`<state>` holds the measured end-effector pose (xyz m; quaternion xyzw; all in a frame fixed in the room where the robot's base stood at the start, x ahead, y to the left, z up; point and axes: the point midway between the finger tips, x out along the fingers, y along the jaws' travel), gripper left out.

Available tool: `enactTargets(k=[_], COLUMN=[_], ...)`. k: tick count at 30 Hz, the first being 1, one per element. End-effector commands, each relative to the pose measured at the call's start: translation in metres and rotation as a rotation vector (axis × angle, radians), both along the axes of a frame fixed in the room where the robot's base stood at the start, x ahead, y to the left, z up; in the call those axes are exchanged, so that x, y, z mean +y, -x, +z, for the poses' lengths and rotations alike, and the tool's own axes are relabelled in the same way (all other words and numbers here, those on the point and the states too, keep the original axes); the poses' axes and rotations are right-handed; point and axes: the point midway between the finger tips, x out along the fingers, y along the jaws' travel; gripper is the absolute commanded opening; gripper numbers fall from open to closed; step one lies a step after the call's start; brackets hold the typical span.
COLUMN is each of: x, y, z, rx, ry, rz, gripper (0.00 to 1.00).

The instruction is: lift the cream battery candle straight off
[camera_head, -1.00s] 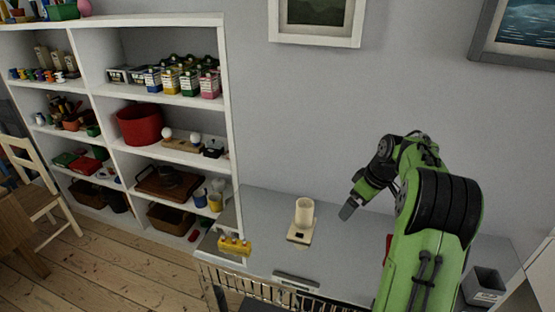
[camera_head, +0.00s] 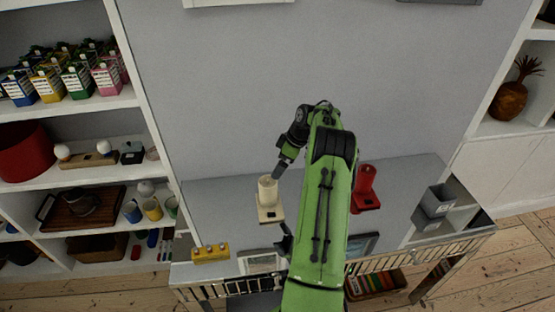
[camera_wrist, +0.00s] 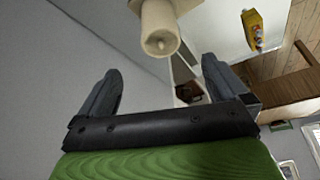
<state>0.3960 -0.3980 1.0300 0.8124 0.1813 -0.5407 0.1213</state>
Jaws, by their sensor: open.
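The cream battery candle (camera_head: 267,190) stands upright on a pale square base (camera_head: 270,213) on the grey table top, left of my arm. My gripper (camera_head: 278,172) is close by the candle's upper right side in the head view. In the wrist view the candle (camera_wrist: 160,28) shows at the top, beyond the fingertips. My gripper's two fingers (camera_wrist: 163,80) are spread wide with nothing between them. The candle and the fingers look apart.
A red candle-like thing on a red base (camera_head: 366,190) stands right of my arm. A yellow block with knobs (camera_head: 210,253) lies at the front left, and grey bins (camera_head: 435,203) stand at the right. A metal rail (camera_head: 395,258) runs along the front edge. A wall rises behind.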

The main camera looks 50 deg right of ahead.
Motion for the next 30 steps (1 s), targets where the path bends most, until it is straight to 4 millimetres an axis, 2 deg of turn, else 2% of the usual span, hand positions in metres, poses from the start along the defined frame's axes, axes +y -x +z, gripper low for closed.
enactTargets(k=[1,18,24,30], x=[0.003,0.02,0.023,0.024], y=[-0.004,-0.039,-0.047,-0.049], z=[-0.017,-0.106,-0.125,-0.127], rx=[0.0,0.0,-0.001,-0.001], ry=[-0.002,-0.002,-0.001,-0.001], rz=[0.003,0.004,0.002,0.002], gripper=[1.0,1.0,1.0,1.0])
